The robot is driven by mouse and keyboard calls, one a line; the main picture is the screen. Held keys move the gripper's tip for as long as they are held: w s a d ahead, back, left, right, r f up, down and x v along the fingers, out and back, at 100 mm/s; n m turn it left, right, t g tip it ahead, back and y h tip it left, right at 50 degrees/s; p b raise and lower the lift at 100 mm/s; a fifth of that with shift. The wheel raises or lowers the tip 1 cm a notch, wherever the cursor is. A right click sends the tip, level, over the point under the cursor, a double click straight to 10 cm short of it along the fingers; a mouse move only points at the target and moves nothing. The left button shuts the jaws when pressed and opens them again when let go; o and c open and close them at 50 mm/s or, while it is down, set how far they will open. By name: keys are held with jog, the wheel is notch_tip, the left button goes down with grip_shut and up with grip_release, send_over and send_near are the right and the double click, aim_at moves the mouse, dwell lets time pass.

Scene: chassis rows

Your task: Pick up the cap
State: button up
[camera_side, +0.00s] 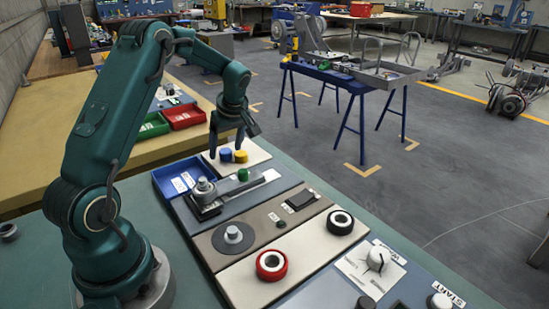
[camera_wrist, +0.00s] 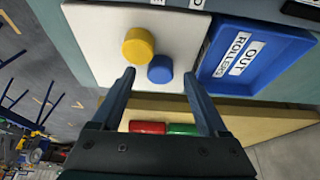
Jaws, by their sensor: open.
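Two round caps, one yellow (camera_wrist: 138,47) and one blue (camera_wrist: 160,68), sit close together on a white plate (camera_wrist: 98,50). In the side view the blue cap (camera_side: 226,154) is left of the yellow cap (camera_side: 240,156), at the far end of the panel rows. My gripper (camera_wrist: 159,75) is open and empty. In the wrist view the blue cap shows between its fingertips, and the yellow cap lies beyond it, up and left. In the side view my gripper (camera_side: 227,146) points down over the plate. I cannot tell its exact height above the caps.
A blue tray (camera_wrist: 208,68) labelled OUT ROLLERS stands beside the plate. A green knob (camera_side: 243,175) on a grey block is close by. Red (camera_side: 184,116) and green (camera_side: 152,125) bins stand on the bench behind. Red and black rings lie on the nearer panels.

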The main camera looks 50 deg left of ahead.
jog(key=shift+a+f, duration=0.1)
jog(key=shift+f, duration=0.15)
jog(key=shift+c, duration=0.4)
grip_shut()
